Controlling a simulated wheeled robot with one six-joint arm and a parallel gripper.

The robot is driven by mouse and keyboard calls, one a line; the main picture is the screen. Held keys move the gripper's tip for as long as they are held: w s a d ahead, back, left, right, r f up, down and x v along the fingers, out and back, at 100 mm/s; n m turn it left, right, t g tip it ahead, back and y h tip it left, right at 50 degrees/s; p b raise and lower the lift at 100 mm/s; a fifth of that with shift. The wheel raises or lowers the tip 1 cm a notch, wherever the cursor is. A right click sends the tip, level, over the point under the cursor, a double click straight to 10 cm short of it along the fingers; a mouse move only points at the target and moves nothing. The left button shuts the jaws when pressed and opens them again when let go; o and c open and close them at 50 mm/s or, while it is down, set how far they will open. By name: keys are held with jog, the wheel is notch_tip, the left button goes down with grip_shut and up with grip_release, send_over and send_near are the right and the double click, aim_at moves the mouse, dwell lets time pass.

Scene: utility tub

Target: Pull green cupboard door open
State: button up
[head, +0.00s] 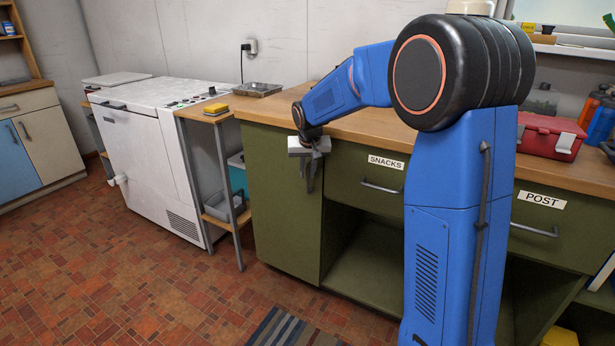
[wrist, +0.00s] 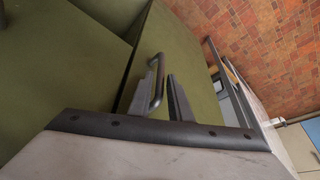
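The green cupboard door (head: 275,205) is at the left end of the green counter unit in the head view. It looks shut or nearly so; its green face also fills the middle of the wrist view (wrist: 185,55). Its dark bar handle (wrist: 159,85) shows in the wrist view. My gripper (head: 309,180) is at the door's upper right, just below the countertop. In the wrist view the two fingers of my gripper (wrist: 163,82) are apart, with the handle between them. The handle lies close to the left finger, with a gap to the right finger. Contact is unclear.
The SNACKS drawer (head: 368,177) and an open compartment (head: 365,265) are right of the door. A POST drawer (head: 545,220) is farther right. A small shelf stand (head: 240,215) and a white appliance (head: 150,150) stand to the left. The tiled floor (head: 170,290) before the door is mostly clear.

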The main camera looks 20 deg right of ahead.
jog(key=shift+x, duration=1.3)
grip_shut()
